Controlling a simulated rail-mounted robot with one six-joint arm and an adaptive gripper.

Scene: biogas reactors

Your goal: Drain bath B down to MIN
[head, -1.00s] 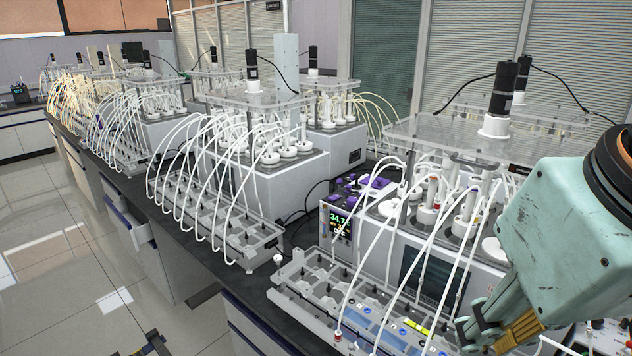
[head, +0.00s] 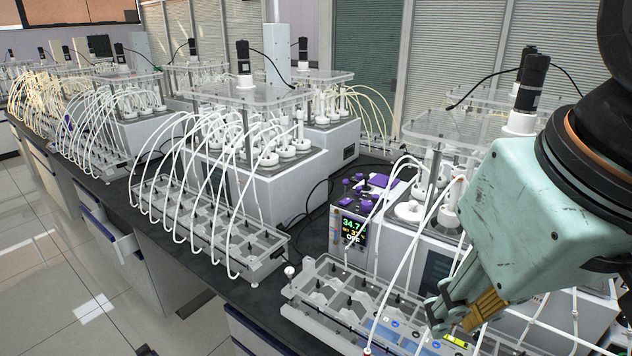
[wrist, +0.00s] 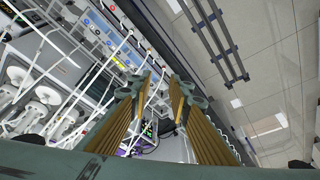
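No label reading bath B is legible. The nearest white bath (head: 400,240) stands at right under a clear lid plate, partly hidden by my arm. Beside it is a controller box (head: 352,229) with a lit display reading about 34.7 and OFF, and purple valve knobs (head: 368,190) on top. In the wrist view a small green-lit display (wrist: 149,130) and some purple (wrist: 122,151) show beyond my fingers. My gripper (head: 450,312) hangs over the front tray, its fingers apart and empty in the wrist view (wrist: 162,92). No level mark is readable.
A clear-celled tray (head: 335,290) with coloured dots and white tubes lies below my gripper. Another bath (head: 262,180) and tray stand to the left. Thin tubes (head: 405,275) arch close to my fingers.

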